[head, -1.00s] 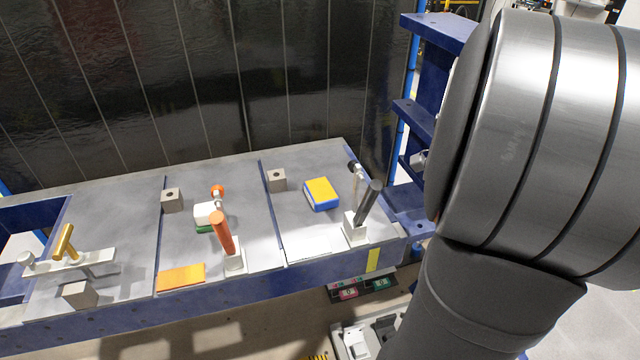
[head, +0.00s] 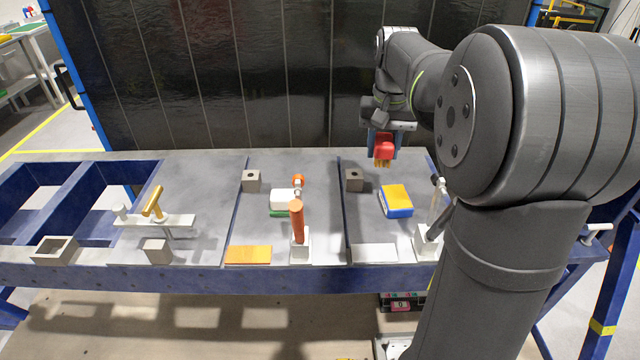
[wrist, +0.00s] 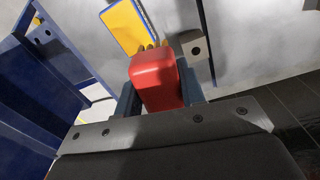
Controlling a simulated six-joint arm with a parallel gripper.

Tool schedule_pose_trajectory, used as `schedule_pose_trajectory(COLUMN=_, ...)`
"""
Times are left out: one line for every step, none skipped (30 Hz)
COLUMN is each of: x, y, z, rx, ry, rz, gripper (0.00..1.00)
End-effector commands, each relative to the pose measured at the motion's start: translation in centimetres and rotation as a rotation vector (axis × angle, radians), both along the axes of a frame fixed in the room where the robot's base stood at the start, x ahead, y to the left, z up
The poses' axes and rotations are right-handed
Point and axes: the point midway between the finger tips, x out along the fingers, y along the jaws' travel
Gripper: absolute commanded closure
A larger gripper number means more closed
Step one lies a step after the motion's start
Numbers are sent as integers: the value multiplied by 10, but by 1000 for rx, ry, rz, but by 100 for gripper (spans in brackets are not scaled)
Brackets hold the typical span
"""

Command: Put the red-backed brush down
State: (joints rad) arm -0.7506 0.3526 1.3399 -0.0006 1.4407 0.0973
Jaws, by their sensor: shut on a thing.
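The red-backed brush (head: 384,149) is held in my gripper (head: 384,142), its yellowish bristles pointing down. It hangs above the back of the jig's right-hand plate, apart from the surface as far as I can tell. In the wrist view the red back of the brush (wrist: 156,80) fills the space between the two blue fingers of my gripper (wrist: 158,92). A few bristle tips show just past its far end.
A yellow-topped blue block (head: 396,200) lies on the right-hand plate near a grey holed block (head: 354,180). An orange-handled clamp (head: 298,222) and a white-and-green block (head: 283,201) stand on the middle plate. A white pad (head: 374,253) lies at the front.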

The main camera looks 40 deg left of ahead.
Motion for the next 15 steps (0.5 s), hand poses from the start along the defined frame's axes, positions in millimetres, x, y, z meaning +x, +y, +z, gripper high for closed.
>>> schedule_pose_trajectory(x=-6, y=9, z=2, rx=0, ry=-1, rz=48, gripper=82)
schedule_pose_trajectory(x=-8, y=13, z=4, rx=1, ry=-1, rz=70, gripper=82)
schedule_pose_trajectory(x=-10, y=16, z=5, rx=0, ry=0, rz=94, gripper=82)
schedule_pose_trajectory(x=-12, y=19, z=5, rx=0, ry=0, rz=107, gripper=82)
schedule_pose_trajectory(x=-13, y=22, z=5, rx=-1, ry=1, rz=119, gripper=82)
schedule_pose_trajectory(x=-16, y=26, z=3, rx=-1, ry=1, rz=130, gripper=82)
schedule_pose_trajectory(x=-17, y=29, z=1, rx=-1, ry=1, rz=135, gripper=82)
schedule_pose_trajectory(x=-19, y=33, z=-1, rx=-2, ry=2, rz=138, gripper=82)
schedule_pose_trajectory(x=-22, y=40, z=-6, rx=-2, ry=2, rz=140, gripper=82)
schedule_pose_trajectory(x=-25, y=46, z=-9, rx=-2, ry=2, rz=141, gripper=82)
schedule_pose_trajectory(x=-28, y=51, z=-13, rx=-2, ry=2, rz=141, gripper=82)
schedule_pose_trajectory(x=-32, y=60, z=-19, rx=-3, ry=3, rz=140, gripper=82)
schedule_pose_trajectory(x=-34, y=67, z=-24, rx=-2, ry=2, rz=140, gripper=82)
schedule_pose_trajectory(x=-37, y=73, z=-28, rx=-2, ry=2, rz=139, gripper=82)
schedule_pose_trajectory(x=-41, y=81, z=-33, rx=-3, ry=3, rz=139, gripper=82)
